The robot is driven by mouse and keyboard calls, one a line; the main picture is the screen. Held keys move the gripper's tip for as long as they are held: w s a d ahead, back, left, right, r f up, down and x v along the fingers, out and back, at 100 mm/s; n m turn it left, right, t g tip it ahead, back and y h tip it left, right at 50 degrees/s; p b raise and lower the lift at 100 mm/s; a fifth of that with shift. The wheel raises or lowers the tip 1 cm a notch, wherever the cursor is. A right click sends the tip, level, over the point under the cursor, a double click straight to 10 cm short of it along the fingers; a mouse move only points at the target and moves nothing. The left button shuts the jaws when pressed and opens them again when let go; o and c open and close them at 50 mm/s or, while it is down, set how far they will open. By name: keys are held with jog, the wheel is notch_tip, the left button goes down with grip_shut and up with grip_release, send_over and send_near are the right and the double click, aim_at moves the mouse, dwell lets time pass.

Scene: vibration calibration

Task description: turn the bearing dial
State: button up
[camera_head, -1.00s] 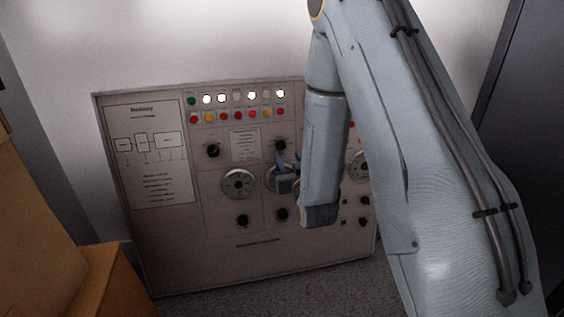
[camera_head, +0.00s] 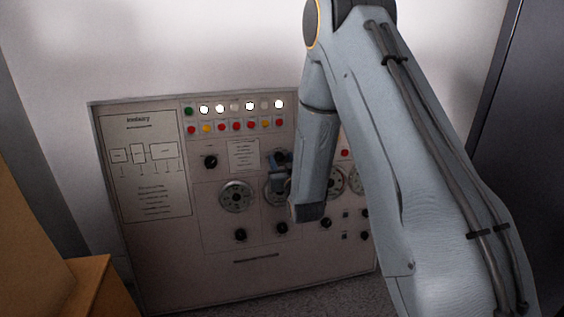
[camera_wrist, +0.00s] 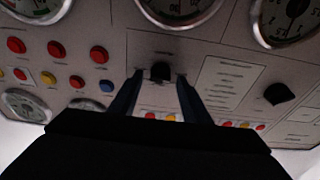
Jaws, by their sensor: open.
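My gripper (camera_head: 277,160) is open at the upper middle of the control panel (camera_head: 160,250). In the wrist view my gripper (camera_wrist: 160,82) has its two dark fingers apart, one on each side of a small black knob (camera_wrist: 160,70). Whether the fingers touch it I cannot tell. In the head view that knob is mostly hidden by the gripper. Large round dials with metal rims stand below, one at left (camera_head: 238,196) and one partly covered by my gripper and arm (camera_head: 274,191). The labels are too small to read, so I cannot tell which control is the bearing dial.
Another black knob (camera_head: 210,161) is to the left, and more knobs (camera_head: 240,235) line the lower row. Lamps (camera_head: 221,108) and coloured buttons (camera_head: 221,127) run along the top. A brown box (camera_head: 103,283) stands at left and a dark cabinet (camera_head: 520,150) at right.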

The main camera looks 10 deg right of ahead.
jog(key=c, duration=1)
jog(key=shift+m, duration=0.3)
jog(key=m+h+p, duration=0.1)
jog(key=m+p, duration=0.1)
jog(key=m, duration=0.3)
jog(key=shift+p, duration=0.35)
jog(key=shift+m+g+h+p, duration=0.4)
jog(key=shift+m+h+p, duration=0.45)
jog(key=shift+m, duration=1.35)
jog(key=o, duration=1)
